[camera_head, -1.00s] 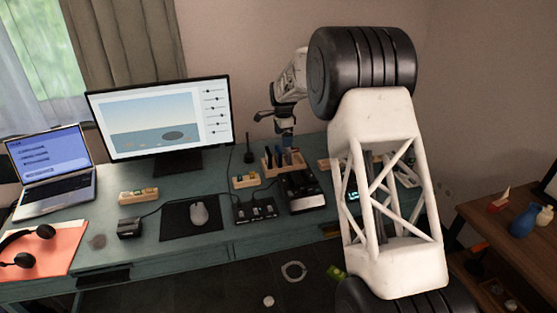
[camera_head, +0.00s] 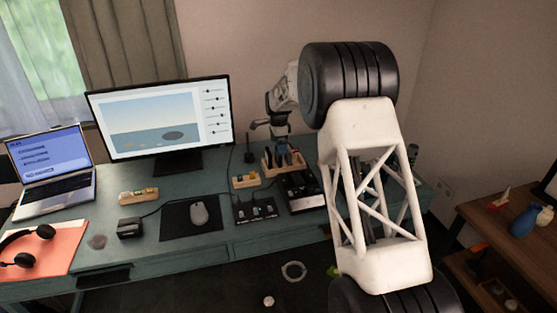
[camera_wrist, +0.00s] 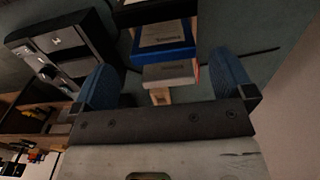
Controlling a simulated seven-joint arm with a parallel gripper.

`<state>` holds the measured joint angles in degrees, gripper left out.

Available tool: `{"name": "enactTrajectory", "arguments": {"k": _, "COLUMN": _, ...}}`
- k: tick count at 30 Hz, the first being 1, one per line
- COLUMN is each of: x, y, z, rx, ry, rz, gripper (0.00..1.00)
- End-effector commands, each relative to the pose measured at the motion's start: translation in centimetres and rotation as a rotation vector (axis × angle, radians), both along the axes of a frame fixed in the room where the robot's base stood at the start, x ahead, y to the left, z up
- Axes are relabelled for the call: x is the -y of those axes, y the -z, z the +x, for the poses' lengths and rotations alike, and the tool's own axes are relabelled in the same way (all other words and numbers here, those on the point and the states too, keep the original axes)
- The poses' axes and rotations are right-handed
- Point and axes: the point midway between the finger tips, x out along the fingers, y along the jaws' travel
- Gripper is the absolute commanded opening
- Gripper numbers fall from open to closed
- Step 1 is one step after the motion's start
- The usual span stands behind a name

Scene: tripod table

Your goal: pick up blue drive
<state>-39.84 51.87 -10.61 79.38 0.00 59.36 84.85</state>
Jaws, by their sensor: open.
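The blue drive (camera_wrist: 163,36), a blue block with a pale label, shows at the top middle of the wrist view. A silver-grey drive (camera_wrist: 170,73) with a label sits in front of it, nearer my gripper. My gripper (camera_wrist: 165,65) is open, with one blue finger left and one right of the drives. Neither finger visibly grips anything. In the head view my gripper (camera_head: 283,155) points down at the wooden rack (camera_head: 270,168) on the desk. The drives are too small and covered to tell apart there.
A black device (camera_wrist: 60,45) with silver panels lies close left of the fingers in the wrist view. In the head view, a small wooden holder (camera_head: 246,181) and a black box with buttons (camera_head: 256,208) stand nearby. The monitor (camera_head: 162,116) is to the left.

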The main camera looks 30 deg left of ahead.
Motion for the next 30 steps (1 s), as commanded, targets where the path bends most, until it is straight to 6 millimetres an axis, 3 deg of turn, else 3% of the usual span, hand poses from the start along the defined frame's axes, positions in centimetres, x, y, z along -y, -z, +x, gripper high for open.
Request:
{"name": "enactTrajectory", "arguments": {"k": 14, "x": 0.0, "y": 0.5, "z": 0.0, "rx": -0.001, "ry": 0.000, "rz": -0.001, "gripper": 1.00}}
{"name": "enactTrajectory", "arguments": {"k": 30, "x": -0.1, "y": 4.9, "z": 0.3, "rx": -0.001, "ry": 0.000, "rz": -0.001, "gripper": 1.00}}
